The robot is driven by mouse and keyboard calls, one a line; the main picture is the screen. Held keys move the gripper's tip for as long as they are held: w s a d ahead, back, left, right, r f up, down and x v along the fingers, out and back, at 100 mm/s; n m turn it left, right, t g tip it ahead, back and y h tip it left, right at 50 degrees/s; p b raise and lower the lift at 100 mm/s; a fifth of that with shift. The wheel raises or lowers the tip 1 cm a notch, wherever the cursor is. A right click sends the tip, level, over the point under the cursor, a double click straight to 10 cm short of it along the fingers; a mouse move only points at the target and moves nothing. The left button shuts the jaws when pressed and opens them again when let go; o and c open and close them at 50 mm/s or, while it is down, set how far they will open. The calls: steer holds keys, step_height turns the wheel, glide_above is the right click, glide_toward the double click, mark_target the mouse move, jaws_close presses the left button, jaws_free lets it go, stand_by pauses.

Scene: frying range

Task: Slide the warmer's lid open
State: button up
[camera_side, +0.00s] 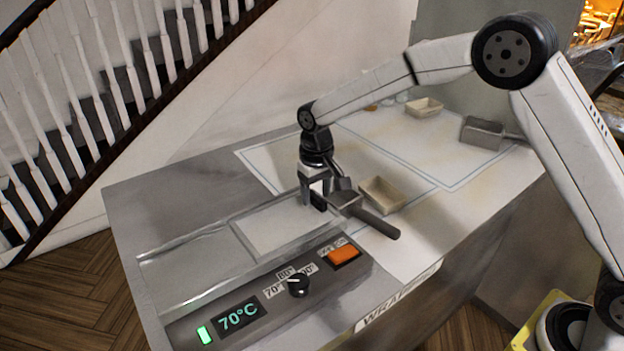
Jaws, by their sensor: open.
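The warmer (205,262) is a long shallow metal unit set in the counter, with rails along its length. A pale framed panel (280,230) at its right end looks like the lid; I cannot tell for certain how far it covers the opening. My gripper (316,205) points down at the right end of this panel, its jaws apart. I cannot tell whether the fingers touch anything. The lid's handle is not clearly visible and may be hidden by my gripper.
A metal scoop with a dark handle (378,224) lies just right of my gripper, beside a beige tray (382,194). The front control panel carries a 70°C display (238,316), a black knob (298,286) and an orange switch (342,257). Another scoop (482,133) and tray (424,107) lie farther back.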

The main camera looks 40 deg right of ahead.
steer(key=shift+f, duration=0.5)
jaws_close()
stand_by(1.2)
